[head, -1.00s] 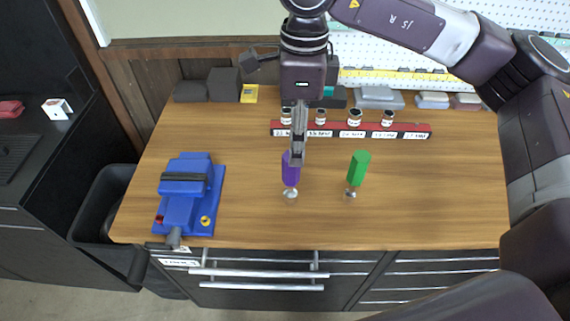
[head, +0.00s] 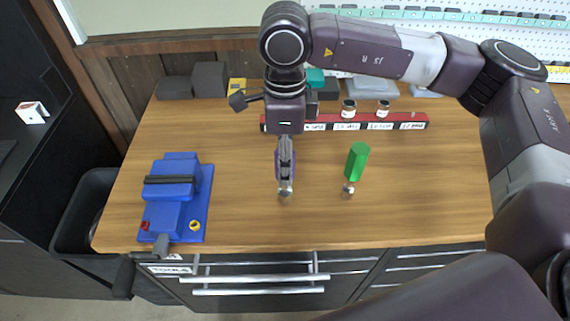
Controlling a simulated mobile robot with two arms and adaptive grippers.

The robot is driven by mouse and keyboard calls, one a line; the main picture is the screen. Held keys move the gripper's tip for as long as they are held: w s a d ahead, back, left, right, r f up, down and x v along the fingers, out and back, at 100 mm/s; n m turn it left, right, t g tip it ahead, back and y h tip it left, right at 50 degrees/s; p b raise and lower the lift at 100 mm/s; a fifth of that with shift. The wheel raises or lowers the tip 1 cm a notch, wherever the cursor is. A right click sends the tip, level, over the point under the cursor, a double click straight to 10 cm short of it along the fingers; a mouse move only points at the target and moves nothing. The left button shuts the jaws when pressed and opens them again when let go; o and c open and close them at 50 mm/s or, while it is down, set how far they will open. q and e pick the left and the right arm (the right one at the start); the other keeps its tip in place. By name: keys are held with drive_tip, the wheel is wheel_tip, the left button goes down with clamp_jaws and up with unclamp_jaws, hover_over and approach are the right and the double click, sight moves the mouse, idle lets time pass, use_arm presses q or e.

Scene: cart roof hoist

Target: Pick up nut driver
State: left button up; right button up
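A purple-handled nut driver (head: 284,188) stands upright on the wooden bench, its metal end down. My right gripper (head: 286,172) is straight above it, pointing down. Its fingers overlap the purple handle and hide most of it. I see the fingers edge-on, so I cannot tell whether they are closed on the handle. A green-handled nut driver (head: 357,162) stands to the right, apart from the gripper and tilted slightly. My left gripper is not in view.
A blue vise (head: 177,200) sits at the bench's left. A red labelled rack (head: 410,121) with sockets runs behind the drivers, partly hidden by my arm. Grey boxes stand at the back. The bench (head: 430,190) is clear to the right of the green driver.

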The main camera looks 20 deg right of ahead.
drive_tip(key=shift+w+f, duration=0.1)
drive_tip(key=shift+f, duration=1.1)
clamp_jaws()
